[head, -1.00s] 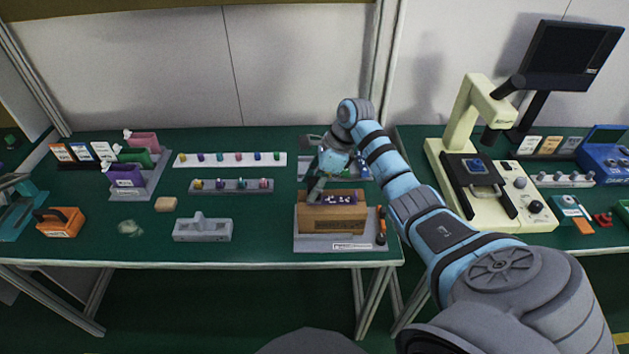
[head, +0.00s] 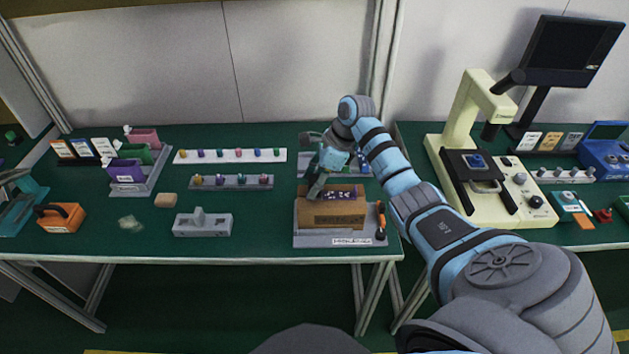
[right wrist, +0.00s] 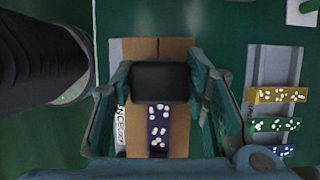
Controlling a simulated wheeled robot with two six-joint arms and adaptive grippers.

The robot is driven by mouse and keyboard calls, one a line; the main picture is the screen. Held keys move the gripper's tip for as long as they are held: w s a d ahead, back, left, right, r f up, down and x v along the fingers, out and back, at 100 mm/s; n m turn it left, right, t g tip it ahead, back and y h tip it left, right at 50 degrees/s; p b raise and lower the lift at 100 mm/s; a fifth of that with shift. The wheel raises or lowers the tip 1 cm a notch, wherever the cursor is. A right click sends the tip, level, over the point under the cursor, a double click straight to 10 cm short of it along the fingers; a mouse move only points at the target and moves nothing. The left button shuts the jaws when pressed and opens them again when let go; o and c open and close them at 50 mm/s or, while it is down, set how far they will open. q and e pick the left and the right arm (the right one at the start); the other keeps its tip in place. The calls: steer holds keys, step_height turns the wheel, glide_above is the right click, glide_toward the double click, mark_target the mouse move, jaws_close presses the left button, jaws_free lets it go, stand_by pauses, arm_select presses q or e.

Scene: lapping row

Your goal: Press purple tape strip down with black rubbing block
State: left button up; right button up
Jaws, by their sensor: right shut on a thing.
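The purple tape strip (head: 342,193) lies on top of the brown box (head: 340,221) in the head view. In the right wrist view the strip (right wrist: 159,128) has white spots and runs along the box top (right wrist: 134,50). The black rubbing block (right wrist: 160,82) is between the fingers of my right gripper (head: 316,190), which is shut on it. In the wrist view the block covers one end of the strip. I cannot tell whether it touches the strip. My left gripper is not in view.
The box stands on a grey base (head: 312,240) with an orange-handled tool (head: 380,220) at its right. A grey fixture (head: 202,225), a tan block (head: 166,200) and an orange carrier (head: 60,217) are to the left. A cream microscope (head: 465,150) stands right.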

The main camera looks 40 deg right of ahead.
steer(key=shift+s+f+b, duration=0.1)
steer(key=shift+f+b, duration=0.3)
stand_by(1.2)
step_height(320, 180, up, 7)
steer(key=p, duration=0.5)
steer(key=shift+r, duration=0.1)
